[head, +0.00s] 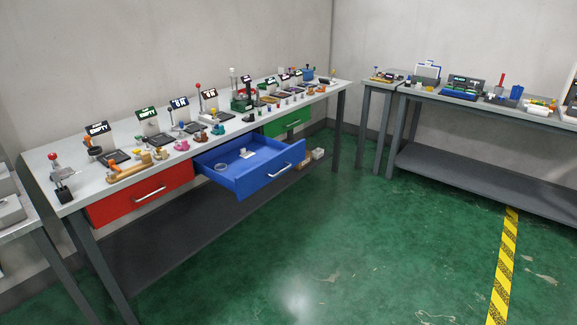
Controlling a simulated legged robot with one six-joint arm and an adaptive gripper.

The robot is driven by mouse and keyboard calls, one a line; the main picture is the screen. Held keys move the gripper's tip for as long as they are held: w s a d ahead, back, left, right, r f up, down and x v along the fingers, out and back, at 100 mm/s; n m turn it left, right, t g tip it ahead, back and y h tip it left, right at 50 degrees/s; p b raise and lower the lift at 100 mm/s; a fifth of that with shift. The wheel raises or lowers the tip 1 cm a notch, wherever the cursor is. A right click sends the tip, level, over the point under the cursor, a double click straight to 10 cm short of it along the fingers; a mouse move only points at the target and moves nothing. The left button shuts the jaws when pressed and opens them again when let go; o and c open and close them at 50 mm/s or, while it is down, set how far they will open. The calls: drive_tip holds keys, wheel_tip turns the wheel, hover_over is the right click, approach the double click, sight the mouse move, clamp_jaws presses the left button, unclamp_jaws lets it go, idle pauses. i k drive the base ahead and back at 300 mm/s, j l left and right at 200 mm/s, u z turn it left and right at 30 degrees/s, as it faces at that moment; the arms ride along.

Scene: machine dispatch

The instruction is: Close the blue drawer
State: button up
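The blue drawer (265,178) is pulled out from the front of the long grey workbench (72,190), between a red drawer and a green drawer. Its front panel has a pale bar handle (280,171). A clear round item (221,167) and a small white item (246,153) lie inside it. My gripper is not in view, and nothing touches the drawer.
The red drawer (120,204) and the green drawer (285,122) look shut. The benchtop holds several small devices and coloured objects. A second bench (480,103) stands at the right. The green floor (370,220) in front of the drawer is open, with a yellow-black stripe (504,262) at the right.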

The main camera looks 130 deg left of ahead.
sight(273, 157)
drive_tip(key=k+u, duration=0.1)
drive_tip(key=u, duration=2.85)
drive_tip(key=i+u, duration=0.1)
drive_tip(key=u, duration=0.4)
drive_tip(key=i+l+u, duration=0.1)
drive_tip(key=u, duration=0.35)
drive_tip(key=l+u, duration=0.1)
drive_tip(key=u, duration=0.4)
drive_tip(key=i+l, duration=0.15)
drive_tip(key=i+l+u, duration=0.1)
drive_tip(key=l, duration=0.25)
drive_tip(key=i+j, duration=0.15)
drive_tip(key=i, duration=0.4)
drive_tip(key=i+j+z, duration=0.15)
drive_tip(key=i, duration=0.4)
drive_tip(key=i+j, duration=0.15)
drive_tip(key=i, duration=0.4)
drive_tip(key=i+j+z, duration=0.1)
drive_tip(key=i, duration=0.4)
drive_tip(key=j, duration=0.1)
